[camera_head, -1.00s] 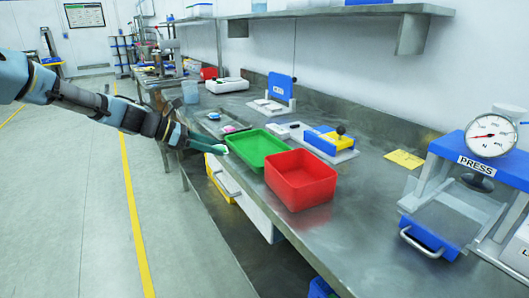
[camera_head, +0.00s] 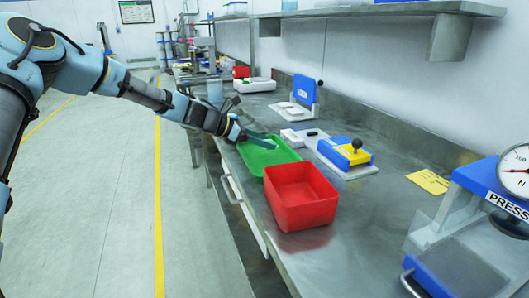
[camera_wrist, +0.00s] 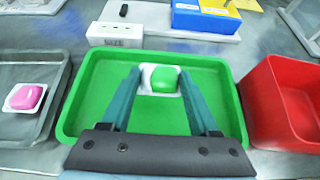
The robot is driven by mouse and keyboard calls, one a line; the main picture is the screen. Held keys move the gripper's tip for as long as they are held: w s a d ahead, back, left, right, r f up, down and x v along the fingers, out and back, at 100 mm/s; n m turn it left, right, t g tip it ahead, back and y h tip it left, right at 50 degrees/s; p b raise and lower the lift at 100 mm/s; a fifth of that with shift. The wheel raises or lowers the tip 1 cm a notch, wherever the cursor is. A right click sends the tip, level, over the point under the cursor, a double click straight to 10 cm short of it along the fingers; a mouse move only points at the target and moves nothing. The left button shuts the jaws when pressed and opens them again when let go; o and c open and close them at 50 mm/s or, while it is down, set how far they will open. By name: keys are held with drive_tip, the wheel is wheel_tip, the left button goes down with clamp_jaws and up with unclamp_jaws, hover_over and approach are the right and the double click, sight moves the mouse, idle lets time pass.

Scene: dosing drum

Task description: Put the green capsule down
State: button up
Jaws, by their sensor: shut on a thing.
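My gripper (camera_head: 262,139) reaches from the left over the green tray (camera_head: 268,162) on the bench. In the wrist view my gripper (camera_wrist: 161,78) is shut on the green capsule (camera_wrist: 164,82), which sits between the fingertips with pale white edging around it. The capsule appears over the far middle of the green tray (camera_wrist: 72,115). Whether it touches the tray floor, I cannot tell. The rest of the tray looks empty. In the head view the capsule is too small or hidden to make out.
A red bin (camera_wrist: 290,105) stands right of the green tray. A grey tray (camera_wrist: 10,125) with a pink capsule (camera_wrist: 25,97) is at left. A white block (camera_wrist: 115,35) and a blue-and-yellow fixture (camera_wrist: 205,18) stand behind. A press (camera_head: 490,200) is far right.

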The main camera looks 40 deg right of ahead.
sight(262, 160)
drive_tip(key=shift+f, duration=2.05)
drive_tip(key=o, duration=1.4)
drive_tip(key=shift+o, duration=0.2)
drive_tip(key=shift+a, duration=0.1)
drive_tip(key=b+v, duration=0.1)
drive_tip(key=v, duration=1.1)
